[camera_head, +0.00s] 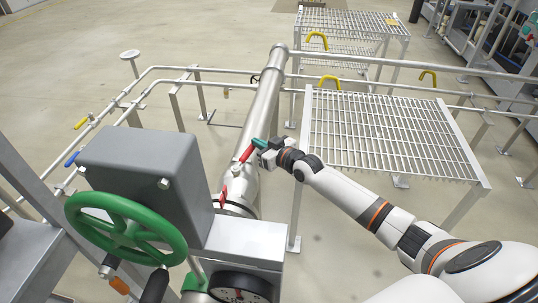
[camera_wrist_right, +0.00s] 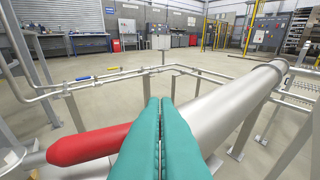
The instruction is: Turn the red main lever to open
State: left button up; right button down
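The red main lever (camera_head: 245,154) sits on top of the thick silver pipe in the head view, its bar slanting up towards my right gripper. A red part (camera_head: 223,194) shows lower on the same pipe. In the right wrist view the lever (camera_wrist_right: 88,146) is a thick red rounded bar at the left, its end beside the left finger. My right gripper (camera_head: 259,144) has teal fingers, which lie together with only a thin slit between them in the wrist view (camera_wrist_right: 161,135). Nothing shows between them. I cannot tell whether they touch the lever.
A grey box (camera_head: 150,165) with a green handwheel (camera_head: 125,228) stands at the front left. The thick silver pipe (camera_head: 264,105) runs away from it. A grated platform (camera_head: 385,130) lies right of the pipe, under my right arm. Thin pipes with yellow (camera_head: 81,123) and blue (camera_head: 72,159) handles are at the left.

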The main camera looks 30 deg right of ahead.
pick_arm(q)
jog(key=shift+w+r, duration=0.1)
jog(key=shift+r, duration=0.7)
pick_arm(e)
jog(key=shift+x, duration=0.95)
jog(key=shift+a, duration=0.25)
pick_arm(q)
jog(key=shift+r, duration=0.1)
